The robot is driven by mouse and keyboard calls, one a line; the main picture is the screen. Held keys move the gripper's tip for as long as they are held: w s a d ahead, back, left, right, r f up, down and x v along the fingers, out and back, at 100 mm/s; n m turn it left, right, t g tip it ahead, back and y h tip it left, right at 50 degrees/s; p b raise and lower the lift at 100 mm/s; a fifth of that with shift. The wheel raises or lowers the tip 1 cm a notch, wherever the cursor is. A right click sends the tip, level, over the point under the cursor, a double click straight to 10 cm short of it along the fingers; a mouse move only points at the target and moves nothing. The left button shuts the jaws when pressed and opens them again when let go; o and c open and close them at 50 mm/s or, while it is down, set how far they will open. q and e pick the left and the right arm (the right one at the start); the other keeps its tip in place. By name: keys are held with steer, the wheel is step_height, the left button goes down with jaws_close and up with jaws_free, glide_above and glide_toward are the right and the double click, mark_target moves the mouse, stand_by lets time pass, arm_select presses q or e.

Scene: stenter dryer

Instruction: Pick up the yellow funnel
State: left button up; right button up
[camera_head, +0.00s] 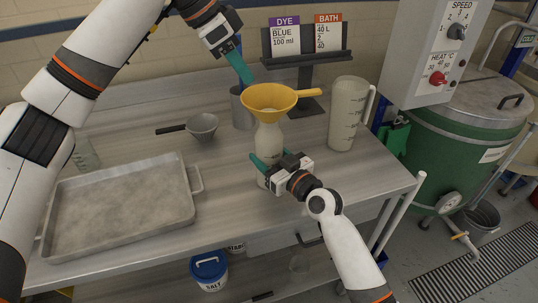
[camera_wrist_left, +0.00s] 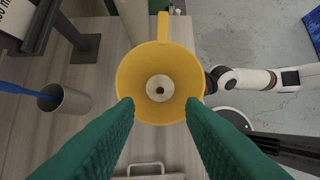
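The yellow funnel (camera_head: 268,97) sits mouth up in the neck of a pale bottle (camera_head: 268,135), its handle pointing right. In the left wrist view the funnel (camera_wrist_left: 158,56) shows from above, with its handle toward the top. My left gripper (camera_head: 250,82) is just above the funnel's left rim. Its green fingers (camera_wrist_left: 160,104) are spread wide at the near rim with nothing clamped between them; contact with the rim cannot be made out. My right gripper (camera_head: 272,162) is low at the bottle, its fingers on either side of the bottle body.
A grey metal cup (camera_head: 243,112) stands close behind the funnel, and a measuring jug (camera_head: 345,118) to its right. A sign stand (camera_head: 305,62) is behind. Bare table shows between tray and bottle.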

arm_select(q)
steer(key=shift+d, duration=0.1)
steer(key=shift+d+f, duration=0.25)
steer(key=shift+d, duration=0.05)
steer(key=d+m+t+y, duration=0.1)
steer(key=d, duration=0.1)
steer(key=d+f+m+t, duration=0.1)
steer(key=d+m+t, duration=0.1)
steer(key=d, duration=0.1)
steer(key=d+m+t+y, duration=0.1)
steer(key=d, duration=0.2)
steer(key=shift+w+d+f+t+y, duration=0.15)
steer(key=shift+w+f+t+y, duration=0.15)
steer(key=shift+f+t, duration=0.1)
steer(key=s+d+r+m+t, duration=0.3)
steer(key=d+m+t, duration=0.15)
steer(key=d, duration=0.35)
steer(key=n+t+y, duration=0.6)
steer(key=n+y, duration=0.3)
steer(key=y, duration=0.1)
glide_toward(300, 92)
steer(key=w, duration=0.1)
steer(key=shift+g, duration=0.25)
steer(key=x, duration=1.2)
steer(key=shift+d+f, duration=0.1)
steer(key=shift+d, duration=0.1)
jaws_close()
